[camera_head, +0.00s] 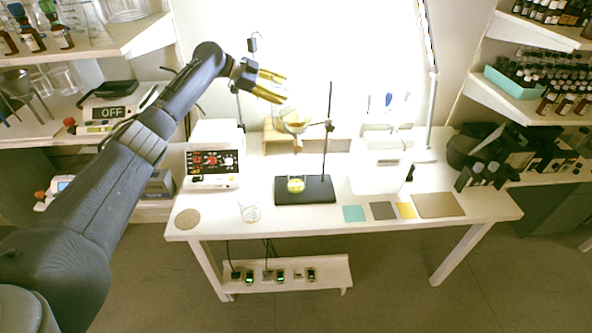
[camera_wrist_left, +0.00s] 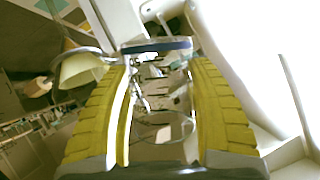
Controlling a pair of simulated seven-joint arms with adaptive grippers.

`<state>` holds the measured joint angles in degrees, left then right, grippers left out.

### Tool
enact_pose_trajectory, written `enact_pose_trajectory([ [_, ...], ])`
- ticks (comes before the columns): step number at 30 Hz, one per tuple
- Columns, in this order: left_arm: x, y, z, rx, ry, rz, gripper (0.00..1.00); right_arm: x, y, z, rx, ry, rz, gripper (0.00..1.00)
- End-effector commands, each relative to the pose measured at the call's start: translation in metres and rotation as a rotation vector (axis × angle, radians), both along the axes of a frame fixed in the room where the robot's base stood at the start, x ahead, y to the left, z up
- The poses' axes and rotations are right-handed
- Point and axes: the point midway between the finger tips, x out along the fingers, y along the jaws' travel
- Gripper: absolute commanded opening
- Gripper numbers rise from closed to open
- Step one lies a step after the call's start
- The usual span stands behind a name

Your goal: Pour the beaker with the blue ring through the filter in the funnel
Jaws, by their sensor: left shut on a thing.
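My left gripper (camera_head: 280,87) is shut on a clear glass beaker, raised high above the back of the table. In the left wrist view the beaker (camera_wrist_left: 160,125) sits between the yellow fingers, with its blue ring (camera_wrist_left: 157,46) across the far end. Its contents are hard to make out. The funnel (camera_head: 294,122) hangs on the stand (camera_head: 328,120), just below and right of the gripper. In the left wrist view the funnel with its pale filter (camera_wrist_left: 80,70) is beside the left finger. A glass vessel with yellow liquid (camera_head: 295,185) stands on the dark stand base. My right gripper is out of view.
A device with a red display (camera_head: 213,163) stands left of the stand. A glass vessel (camera_head: 249,208) is near the front edge, with a round cork mat (camera_head: 187,219) to its left. Coloured squares (camera_head: 383,210) lie front right. A white appliance (camera_head: 381,172) stands right of the stand.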

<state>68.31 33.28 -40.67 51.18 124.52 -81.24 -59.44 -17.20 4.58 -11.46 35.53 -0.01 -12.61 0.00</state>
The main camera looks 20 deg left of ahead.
Motion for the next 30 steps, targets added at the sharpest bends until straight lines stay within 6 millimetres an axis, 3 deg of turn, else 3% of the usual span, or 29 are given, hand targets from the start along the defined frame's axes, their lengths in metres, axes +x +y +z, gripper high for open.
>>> enact_pose_trajectory([
  [22,0.033,0.029,0.045,-0.003,-0.004,0.005,0.23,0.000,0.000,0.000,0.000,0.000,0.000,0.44],
  [30,0.037,0.033,0.050,0.000,-0.001,0.000,0.23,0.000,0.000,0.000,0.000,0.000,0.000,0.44],
])
